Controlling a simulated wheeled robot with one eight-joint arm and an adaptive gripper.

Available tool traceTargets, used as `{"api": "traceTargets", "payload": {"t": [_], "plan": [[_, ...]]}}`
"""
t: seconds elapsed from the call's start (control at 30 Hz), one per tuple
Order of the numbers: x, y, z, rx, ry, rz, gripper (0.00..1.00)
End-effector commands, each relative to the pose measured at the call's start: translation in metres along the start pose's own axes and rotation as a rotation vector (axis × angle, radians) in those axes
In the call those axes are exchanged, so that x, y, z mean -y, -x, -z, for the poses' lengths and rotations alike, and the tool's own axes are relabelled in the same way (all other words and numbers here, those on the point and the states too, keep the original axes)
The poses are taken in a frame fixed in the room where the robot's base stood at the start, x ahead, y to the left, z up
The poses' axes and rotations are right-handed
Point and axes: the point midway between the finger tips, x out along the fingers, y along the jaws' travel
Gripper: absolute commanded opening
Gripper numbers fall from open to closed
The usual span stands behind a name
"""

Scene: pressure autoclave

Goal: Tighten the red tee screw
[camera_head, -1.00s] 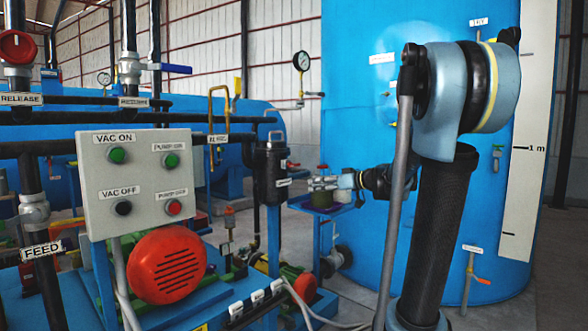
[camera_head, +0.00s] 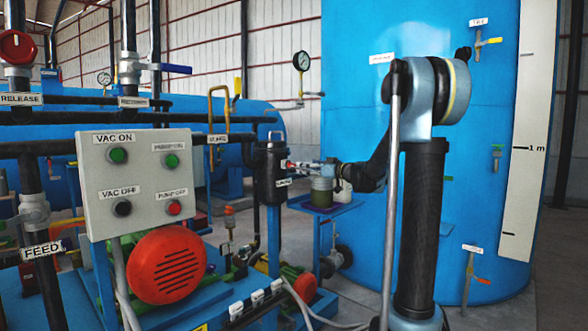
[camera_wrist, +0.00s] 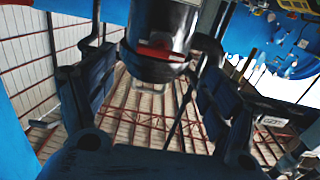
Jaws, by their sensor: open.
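The red tee screw (camera_head: 291,165) shows as a small red spot on the right side of the black cylinder (camera_head: 270,178). In the wrist view the red tee screw (camera_wrist: 160,53) is a short red bar across the dark cylinder (camera_wrist: 160,22), at the top centre. My gripper (camera_head: 303,166) is beside the cylinder's right side in the head view. In the wrist view my gripper (camera_wrist: 155,65) is open, with one finger on each side of the red bar. I cannot tell whether either finger touches it.
A small blue stand (camera_head: 325,208) with a greenish jar (camera_head: 321,192) is just below my gripper. The large blue tank (camera_head: 450,130) stands behind my arm. The grey control box (camera_head: 140,180) and red motor cover (camera_head: 167,265) are to the left. A pressure gauge (camera_head: 301,61) is above.

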Motion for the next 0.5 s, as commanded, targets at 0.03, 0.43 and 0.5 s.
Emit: {"api": "traceTargets", "payload": {"t": [0.03, 0.43, 0.5], "plan": [[0.001, -0.010, 0.000, 0.000, 0.000, 0.004, 0.80], [0.001, -0.073, 0.000, 0.000, 0.000, 0.003, 0.80], [0.000, -0.079, 0.000, 0.000, 0.000, 0.002, 0.80]]}}
